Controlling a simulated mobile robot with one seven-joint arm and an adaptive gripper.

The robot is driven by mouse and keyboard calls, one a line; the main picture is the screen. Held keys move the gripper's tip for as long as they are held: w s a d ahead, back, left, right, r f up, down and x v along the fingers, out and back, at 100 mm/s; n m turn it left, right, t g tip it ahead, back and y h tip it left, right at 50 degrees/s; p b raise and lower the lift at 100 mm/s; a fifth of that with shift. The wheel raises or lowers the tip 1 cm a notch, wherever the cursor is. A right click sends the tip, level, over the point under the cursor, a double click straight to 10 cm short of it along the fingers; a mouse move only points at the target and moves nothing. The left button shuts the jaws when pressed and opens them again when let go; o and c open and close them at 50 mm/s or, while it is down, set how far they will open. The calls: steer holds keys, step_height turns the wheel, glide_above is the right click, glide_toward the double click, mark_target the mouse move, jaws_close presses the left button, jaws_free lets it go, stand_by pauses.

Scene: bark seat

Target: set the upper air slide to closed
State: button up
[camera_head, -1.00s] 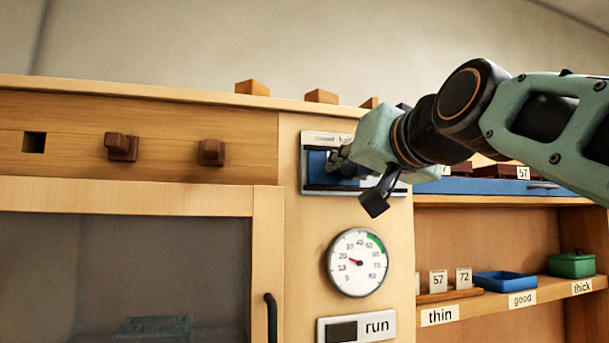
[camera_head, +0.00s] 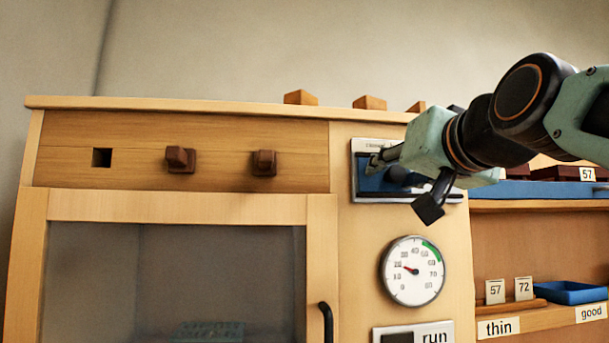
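The air slide panel (camera_head: 356,182) is a pale plate on the wooden front, above the gauge. It holds a blue slide (camera_head: 370,183) in a dark track, with a dark round knob (camera_head: 397,174) on it. Small lettering along its top left is too small to read surely. My gripper (camera_head: 404,186) reaches in from the right, in front of the panel. Its fingers are apart, one at the upper left of the knob and one at the lower right. I cannot tell whether either touches the knob. My gripper hides the right part of the panel.
The round gauge (camera_head: 413,271) and a "run" switch plate (camera_head: 385,332) lie below. Two brown knobs (camera_head: 180,160) and a square hole (camera_head: 102,158) are on the left. A glass door has a dark handle (camera_head: 326,322). Shelves with a blue tray (camera_head: 572,292) stand right.

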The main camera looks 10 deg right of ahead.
steer(key=s, duration=1.2)
steer(key=shift+d, duration=0.2)
steer(key=shift+w+f, duration=0.1)
steer(key=w+a+f+n+g, duration=0.1)
steer(key=a+f+g, duration=0.1)
steer(key=f, duration=0.7)
steer(key=w+a+f+g, duration=0.2)
steer(key=f, duration=0.8)
steer(key=w+a+f+n+g, duration=0.1)
steer(key=a+f+g, duration=0.15)
steer(key=f, duration=0.65)
steer(key=s+a+f+n+g+p, duration=0.1)
steer(key=s+f+g, duration=0.25)
steer(key=f, duration=0.85)
steer(key=s+f+g, duration=0.3)
steer(key=s+f, duration=0.2)
steer(key=f, duration=0.6)
step_height(320, 180, up, 14)
steer(key=p, duration=1.3)
steer(key=shift+w+a+f+t+h, duration=0.15)
steer(key=shift+f+t+h, duration=0.05)
steer(key=shift+t+h, duration=0.1)
